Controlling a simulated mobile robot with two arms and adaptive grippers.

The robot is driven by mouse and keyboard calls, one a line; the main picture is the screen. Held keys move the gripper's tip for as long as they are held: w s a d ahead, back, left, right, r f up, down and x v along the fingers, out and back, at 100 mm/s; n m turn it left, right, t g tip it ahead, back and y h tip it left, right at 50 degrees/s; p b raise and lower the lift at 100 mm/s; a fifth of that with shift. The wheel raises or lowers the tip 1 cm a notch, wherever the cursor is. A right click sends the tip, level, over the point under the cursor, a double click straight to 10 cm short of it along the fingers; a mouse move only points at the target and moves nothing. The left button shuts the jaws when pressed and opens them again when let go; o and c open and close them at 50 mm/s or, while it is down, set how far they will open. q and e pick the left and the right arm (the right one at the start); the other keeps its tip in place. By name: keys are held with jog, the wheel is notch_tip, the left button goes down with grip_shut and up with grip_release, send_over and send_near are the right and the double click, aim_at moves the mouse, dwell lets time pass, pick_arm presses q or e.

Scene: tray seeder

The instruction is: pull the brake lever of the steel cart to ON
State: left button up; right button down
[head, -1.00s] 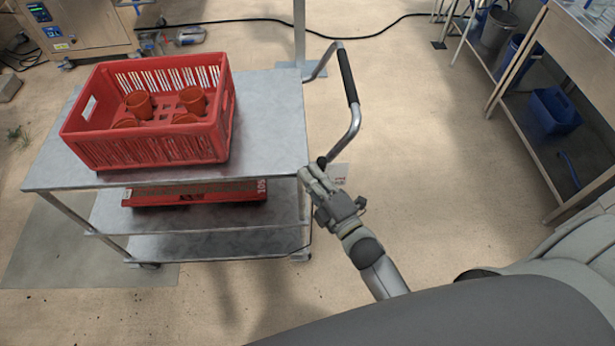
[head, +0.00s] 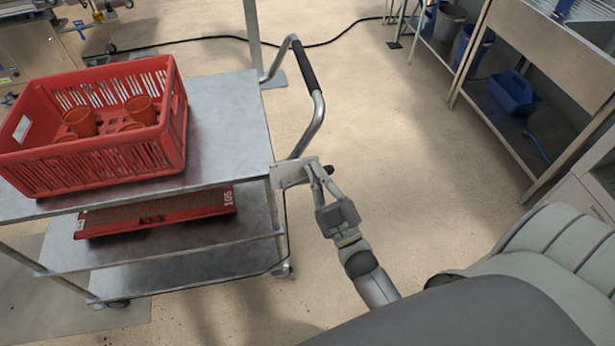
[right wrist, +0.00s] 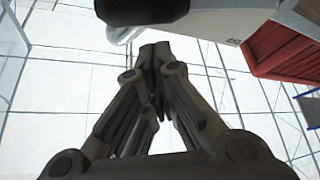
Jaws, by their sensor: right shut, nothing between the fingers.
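The steel cart (head: 228,125) stands at the left with its bent handle (head: 318,110) at its right end. A pale plate (head: 290,174) sticks out below the handle, at the near right corner. A black knob (head: 329,169), which looks like the brake lever's end, shows just right of the plate. My right gripper (head: 318,172) is shut and empty, its fingertips beside the knob and over the plate's right edge; contact cannot be told. In the right wrist view the closed fingers (right wrist: 157,55) point toward a dark rounded piece (right wrist: 140,8). My left gripper is out of view.
A red crate (head: 150,150) with orange pots stands on the cart top, and a red tray (head: 90,226) lies on the shelf below. A bench with a blue caddy (head: 514,92) stands at the right. The floor between is clear.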

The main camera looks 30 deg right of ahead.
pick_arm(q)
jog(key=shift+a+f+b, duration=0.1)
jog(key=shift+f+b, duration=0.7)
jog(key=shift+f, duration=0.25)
pick_arm(e)
jog(key=shift+s+d+f+m+h, duration=0.1)
jog(key=shift+d+f+m+h, duration=0.25)
jog(key=shift+m, duration=0.3)
jog(key=shift+s+d+f+m+h, duration=0.1)
jog(key=shift+f+m+h, duration=0.1)
jog(key=shift+m+h, duration=0.35)
jog(key=shift+d+f+m+h, duration=0.25)
jog(key=shift+f+m+h, duration=0.05)
jog(key=shift+m, duration=0.4)
